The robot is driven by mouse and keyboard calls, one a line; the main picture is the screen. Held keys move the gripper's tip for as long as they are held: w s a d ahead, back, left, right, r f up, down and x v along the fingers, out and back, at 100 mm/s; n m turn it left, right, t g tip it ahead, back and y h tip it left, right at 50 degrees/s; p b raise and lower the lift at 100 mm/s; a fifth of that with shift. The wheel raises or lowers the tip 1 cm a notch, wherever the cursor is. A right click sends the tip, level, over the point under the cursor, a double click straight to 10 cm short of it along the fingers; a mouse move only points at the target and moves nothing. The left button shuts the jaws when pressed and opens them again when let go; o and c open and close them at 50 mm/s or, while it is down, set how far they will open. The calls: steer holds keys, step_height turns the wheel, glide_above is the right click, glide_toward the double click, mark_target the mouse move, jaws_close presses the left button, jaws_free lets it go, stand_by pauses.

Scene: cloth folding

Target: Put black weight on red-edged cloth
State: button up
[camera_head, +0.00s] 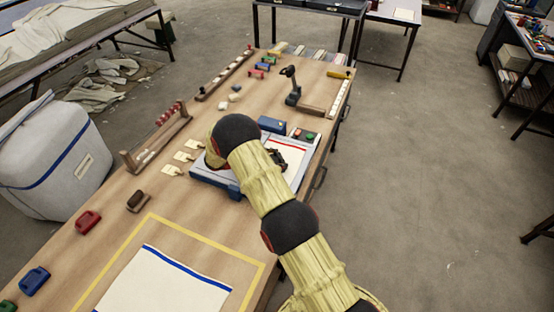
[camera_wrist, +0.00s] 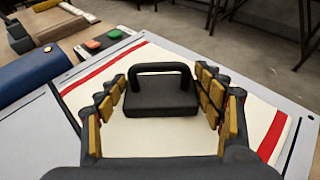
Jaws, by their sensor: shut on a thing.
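The black weight (camera_wrist: 160,97) is a dark block with a looped handle, seen in the middle of the wrist view. My gripper (camera_wrist: 162,88) has its two fingers on either side of the weight and is shut on it. The red-edged cloth (camera_wrist: 140,140) is a cream sheet with red bands, spread beneath the weight. In the head view the cloth (camera_head: 290,152) lies on a grey-white board, partly hidden by my arm. My gripper (camera_head: 279,157) is over the cloth there. I cannot tell whether the weight touches the cloth.
A blue box (camera_head: 271,125) and a panel with red and green buttons (camera_head: 303,135) stand behind the cloth. A blue-edged cloth (camera_head: 165,285) lies inside a yellow outline at the near end. Red (camera_head: 88,222) and blue (camera_head: 34,280) weights sit at the table's left edge.

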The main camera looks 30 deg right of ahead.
steer(key=o, duration=2.1)
steer(key=shift+s+a+f, duration=0.15)
steer(key=shift+s+f, duration=0.05)
steer(key=shift+f, duration=0.35)
steer(key=shift+w+r, duration=0.1)
steer(key=shift+r, duration=0.25)
steer(key=v, duration=0.4)
steer(key=p+v, duration=0.1)
steer(key=v, duration=0.3)
steer(key=r+v, duration=0.1)
steer(key=v, duration=0.3)
steer(key=shift+w+r, duration=0.1)
steer(key=shift+w, duration=0.05)
steer(key=s+r+m+y, duration=0.35)
steer(key=s+r, duration=0.35)
steer(key=r, duration=0.5)
steer(key=s+r+m+y, duration=0.35)
steer(key=s+r, duration=0.35)
steer(key=r, duration=0.4)
steer(key=s+a+r+m+t+y, duration=0.2)
steer(key=s+a+r+m, duration=0.1)
steer(key=s, duration=0.5)
steer(key=s+a+r+m+t+y, duration=0.2)
steer(key=s+a+r+m, duration=0.1)
steer(key=s, duration=0.6)
steer(key=s+a+r+m+t+y, duration=0.2)
steer(key=s+a+r+m+t, duration=0.1)
steer(key=s, duration=0.6)
steer(key=shift+m, duration=0.3)
